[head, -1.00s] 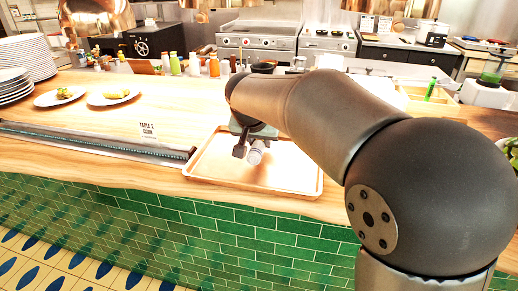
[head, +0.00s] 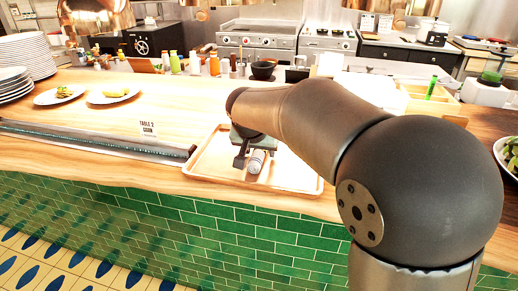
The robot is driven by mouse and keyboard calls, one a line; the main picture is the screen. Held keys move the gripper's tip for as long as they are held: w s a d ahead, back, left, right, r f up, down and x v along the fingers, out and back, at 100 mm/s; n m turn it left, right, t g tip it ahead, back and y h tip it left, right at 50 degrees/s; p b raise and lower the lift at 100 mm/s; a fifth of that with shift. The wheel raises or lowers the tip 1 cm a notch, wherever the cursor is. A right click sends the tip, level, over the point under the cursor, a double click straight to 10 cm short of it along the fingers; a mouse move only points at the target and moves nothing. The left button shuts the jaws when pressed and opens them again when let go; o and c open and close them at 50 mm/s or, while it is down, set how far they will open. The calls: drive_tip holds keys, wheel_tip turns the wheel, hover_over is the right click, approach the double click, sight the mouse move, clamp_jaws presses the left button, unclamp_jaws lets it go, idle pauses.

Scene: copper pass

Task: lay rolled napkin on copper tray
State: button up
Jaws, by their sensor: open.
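The tray (head: 212,162) is a shallow, pale copper-brown rectangle with a raised rim, lying on the wooden counter. The rolled napkin (head: 256,163), a short whitish-grey roll, is low over the left-middle part of the tray. It looks to be down on the tray surface, but I cannot be sure of contact. My gripper (head: 248,159) points down over the tray with its jaws open. One dark finger is just left of the napkin. The other finger and part of the napkin are hidden by my arm and gripper body.
A table card (head: 148,129) stands left of the tray, behind a long dark rail (head: 95,141). Two plates of food (head: 113,95) and stacked plates (head: 26,56) are farther left. Bottles (head: 194,65) and a dark bowl (head: 263,70) stand behind. The counter's front edge is close to the tray.

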drive_tip(key=v, duration=1.2)
drive_tip(key=shift+r, duration=0.1)
